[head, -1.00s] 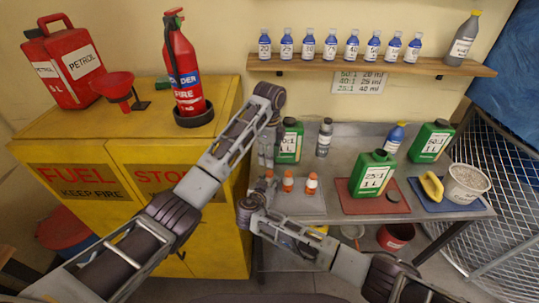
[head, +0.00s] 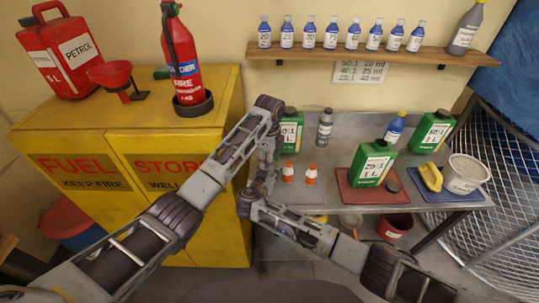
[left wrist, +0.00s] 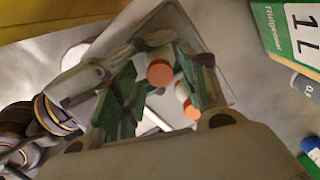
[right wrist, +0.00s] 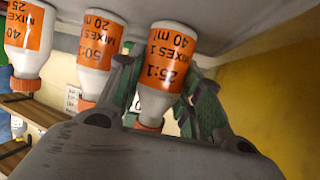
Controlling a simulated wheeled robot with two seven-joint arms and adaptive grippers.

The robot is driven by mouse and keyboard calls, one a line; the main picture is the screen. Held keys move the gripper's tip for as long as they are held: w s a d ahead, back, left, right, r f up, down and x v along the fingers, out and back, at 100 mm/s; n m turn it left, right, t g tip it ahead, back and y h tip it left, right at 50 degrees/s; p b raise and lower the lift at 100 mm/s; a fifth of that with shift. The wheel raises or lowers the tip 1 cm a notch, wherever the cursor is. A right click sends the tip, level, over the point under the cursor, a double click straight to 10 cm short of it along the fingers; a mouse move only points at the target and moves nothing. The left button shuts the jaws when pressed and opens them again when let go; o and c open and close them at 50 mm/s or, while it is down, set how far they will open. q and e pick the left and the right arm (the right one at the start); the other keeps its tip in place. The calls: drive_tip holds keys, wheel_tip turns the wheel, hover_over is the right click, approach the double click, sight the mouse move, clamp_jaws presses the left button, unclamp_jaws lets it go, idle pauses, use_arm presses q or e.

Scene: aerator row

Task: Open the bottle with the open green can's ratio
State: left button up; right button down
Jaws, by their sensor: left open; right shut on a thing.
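The open green can (head: 373,167), labelled 25:1, stands on the red mat with its dark cap (head: 392,187) lying beside it. My right gripper (right wrist: 161,72) is shut on the white bottle (right wrist: 168,50) whose orange label reads 25:1, 40 ml; it appears upside down in the right wrist view. My left gripper (left wrist: 172,58) is open above, pointing down, with an orange cap (left wrist: 160,73) between its fingers; I cannot tell whether they touch it. In the head view my grippers hide this bottle. Two other orange-labelled bottles, the 50:1 (right wrist: 97,45) and 40:1 (right wrist: 30,35), stand beside it.
Other green cans (head: 291,131) (head: 432,132), a grey bottle (head: 325,128) and a blue bottle (head: 395,127) stand farther back. A blue mat (head: 455,193) with a sponge (head: 430,177) and white bucket (head: 465,174) is at the right. The yellow cabinet (head: 205,150) borders the bench at left.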

use_arm(q)
drive_tip(key=shift+f, duration=0.25)
clamp_jaws()
idle(0.3)
drive_tip(key=n, duration=1.6)
drive_tip(key=shift+r, duration=0.1)
drive_tip(key=n, duration=0.7)
